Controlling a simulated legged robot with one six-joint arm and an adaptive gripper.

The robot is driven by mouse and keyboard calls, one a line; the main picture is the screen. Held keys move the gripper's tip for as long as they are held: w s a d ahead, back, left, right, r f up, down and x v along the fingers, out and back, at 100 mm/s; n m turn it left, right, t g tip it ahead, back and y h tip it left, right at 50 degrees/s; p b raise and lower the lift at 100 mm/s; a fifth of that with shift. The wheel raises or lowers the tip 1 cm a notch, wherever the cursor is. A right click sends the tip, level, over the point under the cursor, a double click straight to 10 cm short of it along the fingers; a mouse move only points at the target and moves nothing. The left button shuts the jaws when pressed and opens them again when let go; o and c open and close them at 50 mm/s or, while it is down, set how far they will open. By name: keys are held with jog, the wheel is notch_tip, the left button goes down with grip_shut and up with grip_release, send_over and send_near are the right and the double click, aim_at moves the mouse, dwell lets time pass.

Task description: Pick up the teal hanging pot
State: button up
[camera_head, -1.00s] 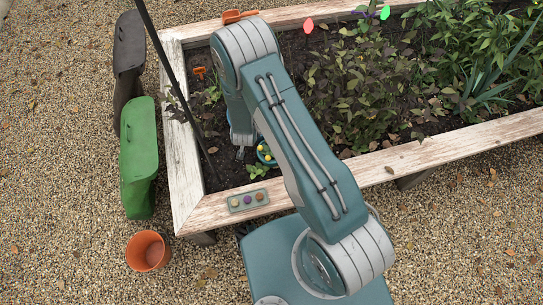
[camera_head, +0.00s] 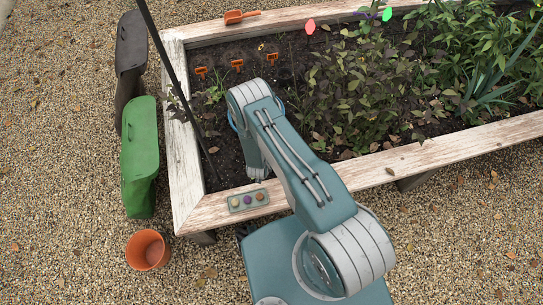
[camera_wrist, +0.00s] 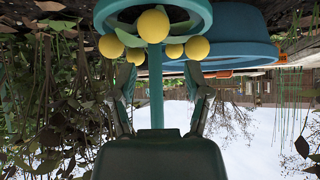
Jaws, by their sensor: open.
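In the wrist view, which looks upside down, the teal pot (camera_wrist: 178,14) shows at the top edge, with several round yellow fruits and a few green leaves at it. A teal upright bar (camera_wrist: 156,92) runs from the pot between my fingers; I cannot tell whether they touch it. My gripper (camera_wrist: 152,75) is open, one finger on each side of the bar. A larger blue round vessel (camera_wrist: 238,35) is behind the pot. In the head view my arm hides the pot and most of my gripper.
The raised bed's white wooden rim (camera_head: 184,150) surrounds soil and leafy plants (camera_head: 345,95). A small tray (camera_head: 248,200) with coloured discs lies on the front rim. A dark pole (camera_head: 170,75) rises at the left.

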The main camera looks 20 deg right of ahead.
jog(key=x, duration=0.5)
jog(key=shift+s+d, duration=0.1)
jog(key=shift+d, duration=0.2)
grip_shut()
